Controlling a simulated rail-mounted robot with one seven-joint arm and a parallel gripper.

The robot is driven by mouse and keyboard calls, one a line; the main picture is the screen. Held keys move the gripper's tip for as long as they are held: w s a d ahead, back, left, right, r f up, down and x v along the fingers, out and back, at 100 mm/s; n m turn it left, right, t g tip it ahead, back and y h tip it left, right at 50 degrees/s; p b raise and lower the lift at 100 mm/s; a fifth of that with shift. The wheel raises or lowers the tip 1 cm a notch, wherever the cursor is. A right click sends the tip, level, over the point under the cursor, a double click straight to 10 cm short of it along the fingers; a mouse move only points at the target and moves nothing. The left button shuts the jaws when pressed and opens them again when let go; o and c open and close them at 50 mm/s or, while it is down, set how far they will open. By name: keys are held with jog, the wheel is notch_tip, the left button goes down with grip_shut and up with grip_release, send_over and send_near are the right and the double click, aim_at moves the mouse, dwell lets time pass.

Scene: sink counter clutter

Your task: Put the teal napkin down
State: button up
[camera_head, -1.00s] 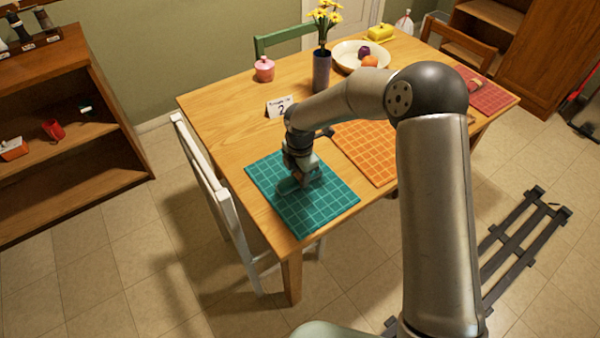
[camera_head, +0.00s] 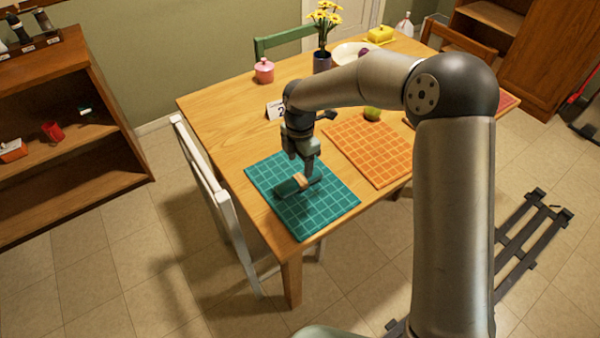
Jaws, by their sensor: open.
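A teal napkin (camera_head: 287,189), apparently rolled with a tan band around its middle, lies on the teal checked placemat (camera_head: 325,214) at the table's near left corner. My gripper (camera_head: 308,172) is open, pointing down just above the napkin's band. I cannot tell whether a fingertip still touches the napkin. The gripper hides a little of the napkin's far side.
A number card (camera_head: 275,109), a pink jar (camera_head: 264,70) and a flower vase (camera_head: 322,61) stand farther back. A white chair (camera_head: 222,205) is at the left edge.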

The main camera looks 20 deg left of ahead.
aim_at(300, 178)
notch_tip(300, 178, up, 6)
jog(key=f, duration=0.1)
jog(key=s+d+r+m+h, duration=0.1)
jog(key=s+d+r+m, duration=0.1)
jog(key=d+r+m, duration=0.3)
jog(key=s+d+m, duration=0.2)
jog(key=d, duration=0.4)
jog(key=s+d+r+m+y, duration=0.1)
jog(key=s+d+m, duration=1.8)
jog(key=s+m, duration=0.1)
jog(key=shift+s+r+m, duration=0.3)
jog(key=shift+s+m, duration=0.1)
jog(key=shift+s, duration=0.05)
